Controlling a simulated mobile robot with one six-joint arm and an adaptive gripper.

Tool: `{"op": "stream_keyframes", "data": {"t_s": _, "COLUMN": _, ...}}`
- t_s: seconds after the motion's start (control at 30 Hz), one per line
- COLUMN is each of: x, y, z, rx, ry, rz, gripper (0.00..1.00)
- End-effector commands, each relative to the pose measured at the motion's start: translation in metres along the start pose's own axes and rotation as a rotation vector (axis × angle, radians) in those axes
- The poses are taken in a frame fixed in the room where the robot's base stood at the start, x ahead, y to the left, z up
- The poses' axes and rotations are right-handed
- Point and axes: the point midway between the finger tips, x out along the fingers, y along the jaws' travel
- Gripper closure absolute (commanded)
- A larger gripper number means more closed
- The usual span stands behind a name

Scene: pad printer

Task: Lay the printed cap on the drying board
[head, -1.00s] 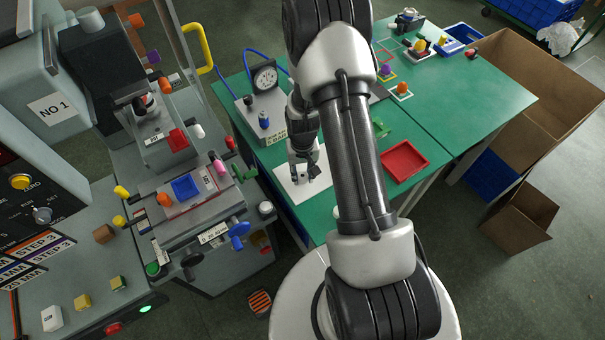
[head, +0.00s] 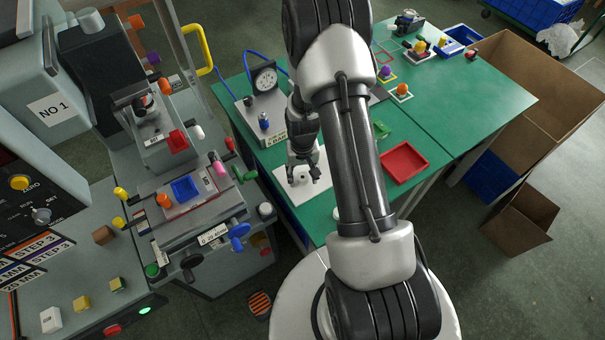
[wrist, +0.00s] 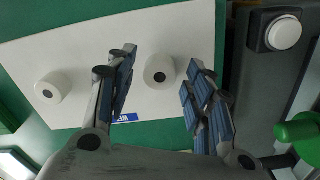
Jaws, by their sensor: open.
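The white drying board (head: 290,196) lies on the green table, under my gripper (head: 303,181). In the wrist view the board (wrist: 60,30) carries two white caps, each with a dark mark on top. One cap (wrist: 159,71) sits between the spread fingertips of my gripper (wrist: 160,60), with gaps visible on both sides. The other cap (wrist: 53,86) stands to the left, outside the left finger. My gripper is open. A blue label (wrist: 125,118) on the board is partly hidden by the left finger.
The pad printer with its blue fixture (head: 185,188) stands left of the table. A gauge box (head: 262,115) is behind my gripper. A red tray (head: 404,161) lies right of my forearm. Cardboard boxes (head: 520,215) stand at the far right.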

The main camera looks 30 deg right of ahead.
Motion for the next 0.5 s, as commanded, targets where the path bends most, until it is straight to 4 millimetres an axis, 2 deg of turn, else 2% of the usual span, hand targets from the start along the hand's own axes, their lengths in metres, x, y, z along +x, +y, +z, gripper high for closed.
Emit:
{"op": "stream_keyframes", "data": {"t_s": 0.17, "x": -0.019, "y": 0.0, "z": -0.001, "rx": 0.0, "ry": 0.004, "rz": 0.0, "gripper": 0.52}}
{"op": "stream_keyframes", "data": {"t_s": 0.5, "x": -0.092, "y": 0.0, "z": -0.001, "rx": 0.0, "ry": 0.004, "rz": 0.0, "gripper": 0.52}}
